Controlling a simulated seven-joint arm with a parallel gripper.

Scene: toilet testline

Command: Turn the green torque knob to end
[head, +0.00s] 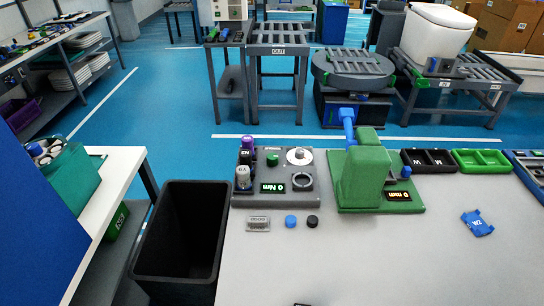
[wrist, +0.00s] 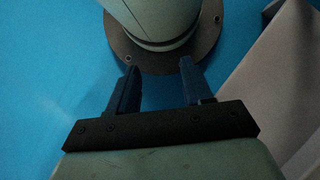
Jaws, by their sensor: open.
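The green torque knob (head: 272,160) sits on the upper part of a grey torque tester (head: 240,202) on the table, in the head view. The tester's display (head: 272,188) reads "0 Nm". A white round dial (head: 299,156) and a dark ring (head: 302,181) are to the right of the knob. My gripper (wrist: 160,68) shows in the wrist view, its two dark blue fingers apart with nothing held between them. The knob is not in the wrist view, so the gripper is away from it. The gripper cannot be made out in the head view.
Purple-capped and white-capped bottles (head: 243,177) stand at the tester's left. A green gauge stand (head: 364,176) is close on its right. A blue cap (head: 291,221), a black cap (head: 312,221) and a grey counter (head: 258,224) lie in front.

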